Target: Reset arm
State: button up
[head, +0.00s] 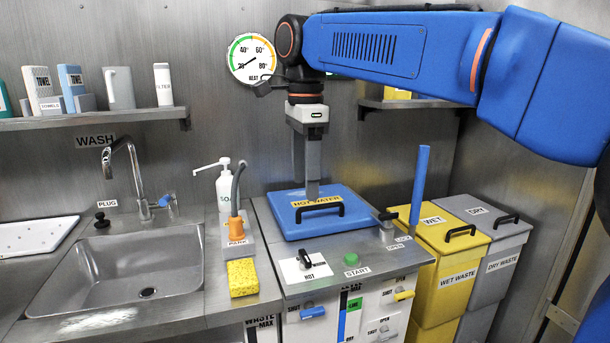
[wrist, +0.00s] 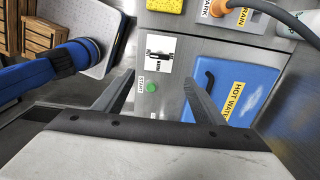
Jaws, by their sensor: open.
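My blue arm reaches in from the right in the head view, and my gripper (head: 312,190) points down in front of the blue hot water lid (head: 338,219) or over it; the exact gap cannot be told. In the wrist view my gripper (wrist: 158,88) has its two fingers spread wide, with nothing between them. The lid (wrist: 215,75) is flat and closed, with a black handle, and lies beyond the right finger. The green start button (wrist: 152,87) and the black knob on its white plate (wrist: 159,55) show between and beyond the fingers.
A sink (head: 125,265) with a tap is at left, next to a yellow sponge (head: 242,278) and a soap bottle (head: 224,187). An upright blue lever (head: 419,185) and the yellow wet waste bin (head: 450,262) stand to the right. A shelf (head: 90,119) and heat gauge (head: 251,59) are behind.

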jog(key=shift+r, duration=0.1)
jog(key=s+d+f+n+t, duration=0.1)
jog(key=s+d+f+n, duration=0.35)
jog(key=d, duration=0.45)
jog(key=s+d+f+n+t, duration=0.1)
jog(key=s+d+f+n, duration=0.3)
jog(key=d, duration=0.5)
jog(key=s+d+f+n+t, duration=0.1)
jog(key=s+d+f+n, duration=0.1)
jog(key=f, duration=0.4)
jog(key=s+d+f+n+t, duration=0.1)
jog(key=s+d+f+n, duration=0.1)
jog(key=s+d+f, duration=0.3)
jog(key=s+d+f+n, duration=0.2)
jog(key=s+d+f, duration=0.2)
jog(key=f, duration=0.3)
jog(key=shift+s+f+t, duration=0.3)
jog(key=shift+s+t, duration=0.1)
jog(key=shift+s, duration=0.5)
